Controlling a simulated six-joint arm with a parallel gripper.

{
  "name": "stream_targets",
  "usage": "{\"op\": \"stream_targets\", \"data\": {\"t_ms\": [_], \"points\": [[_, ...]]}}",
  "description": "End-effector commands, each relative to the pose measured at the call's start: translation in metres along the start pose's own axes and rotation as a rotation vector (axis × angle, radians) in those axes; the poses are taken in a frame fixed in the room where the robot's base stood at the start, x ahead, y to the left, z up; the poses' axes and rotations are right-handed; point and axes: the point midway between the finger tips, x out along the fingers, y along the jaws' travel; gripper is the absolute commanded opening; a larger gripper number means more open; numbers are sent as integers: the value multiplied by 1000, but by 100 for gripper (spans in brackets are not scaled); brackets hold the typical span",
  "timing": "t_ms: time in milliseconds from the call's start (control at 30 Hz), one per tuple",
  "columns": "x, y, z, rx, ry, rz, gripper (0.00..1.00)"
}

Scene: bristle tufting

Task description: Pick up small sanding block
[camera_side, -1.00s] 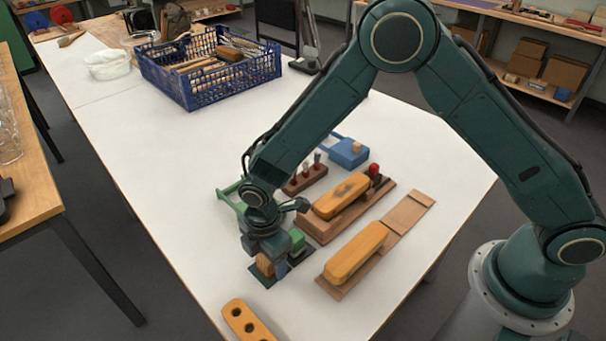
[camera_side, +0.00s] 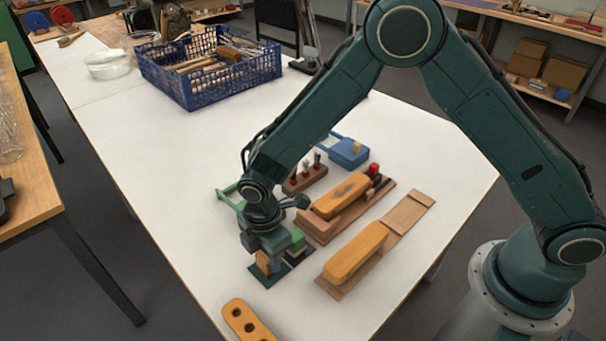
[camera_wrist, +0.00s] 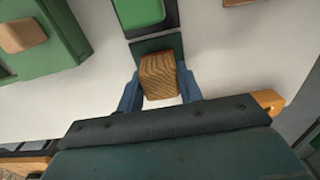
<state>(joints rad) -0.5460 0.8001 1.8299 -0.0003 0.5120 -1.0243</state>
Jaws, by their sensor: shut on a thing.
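The small sanding block (camera_side: 263,262) is a wood-coloured block with visible grain. It also shows in the wrist view (camera_wrist: 160,77), upright between two blue-grey fingers. My gripper (camera_side: 268,263) is shut on it; the fingers also show in the wrist view (camera_wrist: 160,90), one on each side of the block. The block appears to be a little above a dark green pad (camera_side: 270,281) on the white table. The gripper body hides part of the block in the side view.
A green block (camera_wrist: 139,12) on a dark pad is close by. Orange-topped wooden brushes (camera_side: 356,252) lie to the right, and an orange piece with holes (camera_side: 245,322) is in front. A blue crate (camera_side: 211,83) stands at the back. The table's left middle (camera_side: 160,160) is clear.

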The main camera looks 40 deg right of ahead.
Motion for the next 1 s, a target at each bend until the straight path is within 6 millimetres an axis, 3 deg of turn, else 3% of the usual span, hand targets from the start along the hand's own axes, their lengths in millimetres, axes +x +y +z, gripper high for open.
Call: {"op": "stream_targets", "data": {"t_ms": [267, 700, 1000], "points": [[-36, 1, 0, 0, 2, 4, 14], [-131, 1, 0, 0, 3, 5, 14], [-177, 1, 0, 0, 2, 3, 14]]}}
